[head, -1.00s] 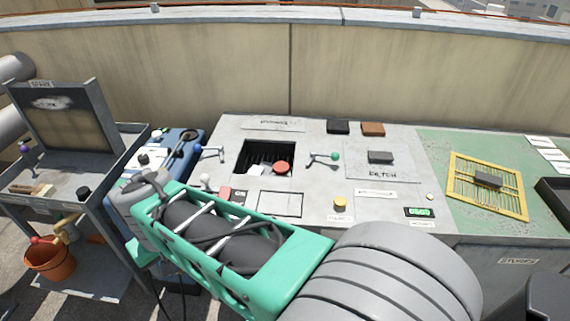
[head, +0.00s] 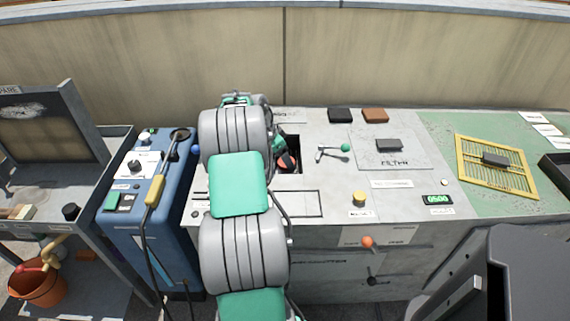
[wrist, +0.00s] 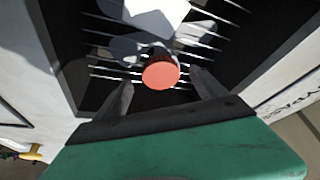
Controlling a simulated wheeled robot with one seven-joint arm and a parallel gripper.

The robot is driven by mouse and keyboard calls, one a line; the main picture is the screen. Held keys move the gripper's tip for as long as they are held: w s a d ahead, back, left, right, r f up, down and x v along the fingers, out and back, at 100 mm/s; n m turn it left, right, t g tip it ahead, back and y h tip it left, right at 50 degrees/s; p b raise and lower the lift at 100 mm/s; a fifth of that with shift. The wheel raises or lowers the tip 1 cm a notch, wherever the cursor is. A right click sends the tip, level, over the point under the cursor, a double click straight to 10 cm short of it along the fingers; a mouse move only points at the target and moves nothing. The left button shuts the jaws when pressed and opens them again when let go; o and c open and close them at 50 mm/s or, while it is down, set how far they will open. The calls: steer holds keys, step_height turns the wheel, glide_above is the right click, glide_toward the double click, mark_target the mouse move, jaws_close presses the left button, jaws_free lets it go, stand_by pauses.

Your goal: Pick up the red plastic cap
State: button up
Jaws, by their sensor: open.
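The red plastic cap (wrist: 161,74) is round and sits over the dark finned opening (wrist: 235,50) in the grey bench top. In the head view the cap (head: 287,162) shows only in part, at the right edge of my arm. My gripper (wrist: 161,80) is open, with one dark finger on either side of the cap in the wrist view. I cannot tell whether a finger touches it. A white piece (wrist: 158,12) and grey rounded shapes lie behind the cap. My arm hides the left of the opening and most of my gripper in the head view.
A lever with a green knob (head: 345,147) stands just right of the opening. A blue machine (head: 165,215) with a yellow-handled cable is at left. Black (head: 340,115) and brown (head: 375,115) blocks lie behind, and a yellow button (head: 359,198) is in front.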

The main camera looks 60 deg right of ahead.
steer(key=shift+x, duration=0.95)
steer(key=shift+w, duration=0.1)
steer(key=c, duration=1.4)
